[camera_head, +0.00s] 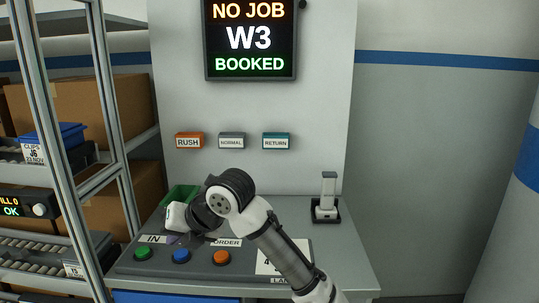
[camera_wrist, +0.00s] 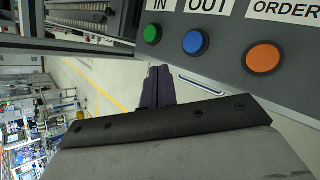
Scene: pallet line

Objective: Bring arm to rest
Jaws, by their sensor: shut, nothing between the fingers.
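My arm reaches up from the lower right in the head view and bends over the desk panel (camera_head: 215,268). My gripper (camera_head: 174,239) is at the arm's end, low at the left part of the panel, near the IN label. Its two dark purple fingers also show in the wrist view (camera_wrist: 157,86), pressed together with nothing between them. In the wrist view the fingertips are just below the panel's front edge, near the green button (camera_wrist: 153,33) and the blue button (camera_wrist: 195,42). Whether they touch the panel I cannot tell.
An orange button (camera_head: 221,258) sits under the ORDER label. A green bin (camera_head: 180,194) stands behind my gripper. A black stand with a white device (camera_head: 327,200) is at the desk's right. A metal rack (camera_head: 106,90) with boxes closes the left side. The screen (camera_head: 250,38) reads "NO JOB W3 BOOKED".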

